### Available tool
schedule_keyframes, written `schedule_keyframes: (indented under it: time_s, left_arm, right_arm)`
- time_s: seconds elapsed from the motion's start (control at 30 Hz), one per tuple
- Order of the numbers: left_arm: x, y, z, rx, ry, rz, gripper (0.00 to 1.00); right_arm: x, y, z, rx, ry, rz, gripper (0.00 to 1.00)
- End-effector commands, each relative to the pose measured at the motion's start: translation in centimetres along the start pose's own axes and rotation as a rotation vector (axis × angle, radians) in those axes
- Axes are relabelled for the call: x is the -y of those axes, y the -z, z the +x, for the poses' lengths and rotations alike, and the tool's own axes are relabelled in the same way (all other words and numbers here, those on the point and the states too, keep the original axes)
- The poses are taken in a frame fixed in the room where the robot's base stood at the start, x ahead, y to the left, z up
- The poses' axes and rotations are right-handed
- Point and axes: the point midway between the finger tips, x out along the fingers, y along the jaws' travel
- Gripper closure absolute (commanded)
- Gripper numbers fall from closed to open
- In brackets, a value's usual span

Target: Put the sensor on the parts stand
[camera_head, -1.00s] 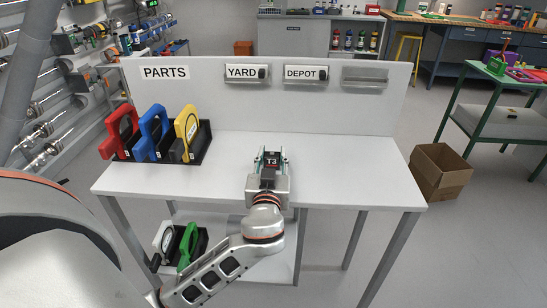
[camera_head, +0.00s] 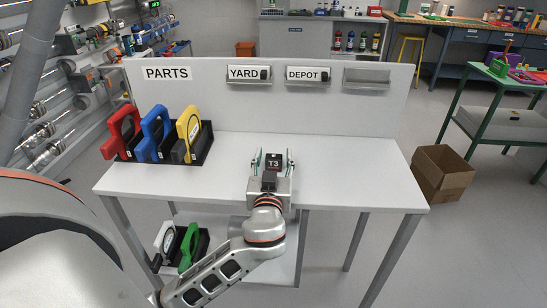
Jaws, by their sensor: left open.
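My left gripper (camera_head: 273,163) is open, with one finger on each side of the sensor and a gap to each. Its palm is just in front of the sensor, and whether they touch is hard to tell. My right gripper is not in view.
A black holder with red, blue and yellow handled parts (camera_head: 189,138) stands at the left of the top. The back panel (camera_head: 340,110) rises behind the sensor. The right part of the top is clear. A cardboard box (camera_head: 441,172) is on the floor at right.

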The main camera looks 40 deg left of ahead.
Motion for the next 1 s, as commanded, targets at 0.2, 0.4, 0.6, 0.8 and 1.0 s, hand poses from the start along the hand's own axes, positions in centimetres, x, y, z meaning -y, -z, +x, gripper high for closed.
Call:
schedule_keyframes:
  time_s: [0.2,0.4,0.6,0.8,1.0]
  left_arm:
    - [-0.1,-0.5,-4.3,0.011,-0.004,-0.004,0.53]
    - [-0.1,-0.5,-8.3,0.010,-0.002,-0.003,0.53]
    - [-0.1,-0.3,-10.8,0.006,-0.002,-0.001,0.53]
    - [0.0,-0.2,-11.6,0.004,0.000,-0.001,0.53]
    - [0.0,-0.1,-11.6,0.003,-0.001,-0.001,0.53]
  right_arm:
    - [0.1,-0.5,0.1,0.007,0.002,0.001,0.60]
    - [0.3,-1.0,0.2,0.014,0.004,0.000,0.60]
    - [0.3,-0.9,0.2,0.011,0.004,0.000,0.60]
    - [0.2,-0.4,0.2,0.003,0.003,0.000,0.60]
    - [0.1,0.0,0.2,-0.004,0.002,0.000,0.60]
